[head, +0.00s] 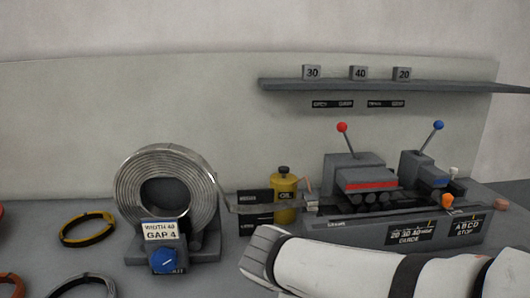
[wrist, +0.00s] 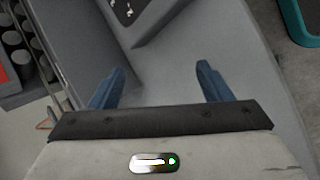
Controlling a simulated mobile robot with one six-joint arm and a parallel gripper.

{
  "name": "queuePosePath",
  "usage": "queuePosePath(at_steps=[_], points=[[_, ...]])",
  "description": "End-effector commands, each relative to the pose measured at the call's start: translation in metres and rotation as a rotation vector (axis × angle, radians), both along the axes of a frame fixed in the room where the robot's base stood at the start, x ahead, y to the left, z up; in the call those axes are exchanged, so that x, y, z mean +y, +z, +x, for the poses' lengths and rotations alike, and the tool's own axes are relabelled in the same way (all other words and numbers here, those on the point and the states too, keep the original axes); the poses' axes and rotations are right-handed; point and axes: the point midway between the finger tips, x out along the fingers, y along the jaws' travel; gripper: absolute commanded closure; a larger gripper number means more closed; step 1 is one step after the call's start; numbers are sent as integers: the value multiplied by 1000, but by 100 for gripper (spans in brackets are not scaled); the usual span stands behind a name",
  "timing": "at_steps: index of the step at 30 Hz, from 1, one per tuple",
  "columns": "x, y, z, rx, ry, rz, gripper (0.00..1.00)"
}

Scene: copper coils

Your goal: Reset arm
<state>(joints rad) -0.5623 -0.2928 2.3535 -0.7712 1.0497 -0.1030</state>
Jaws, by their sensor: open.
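My gripper shows in the wrist view (wrist: 160,85), with its two blue fingers wide apart and nothing between them. A plain grey surface lies beyond the fingers. In the head view my white arm crosses the lower right, in front of the machine's base, and the gripper's fingers are not visible there.
A coil of metal strip (head: 128,190) stands on the bench, with a blue-knobbed block (head: 164,260) before it. A yellow oil can (head: 285,187) is beside the grey machine (head: 360,178) with red and blue ball levers. A shelf (head: 430,88) holds number blocks.

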Motion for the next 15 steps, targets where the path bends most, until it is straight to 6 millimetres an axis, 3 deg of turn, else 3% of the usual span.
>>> queuePosePath(at_steps=[1,6,15], points=[[-18,24,-11,18,-114,83,28],[-45,48,-46,49,-467,375,28],[-54,83,-71,5,-878,734,28]])
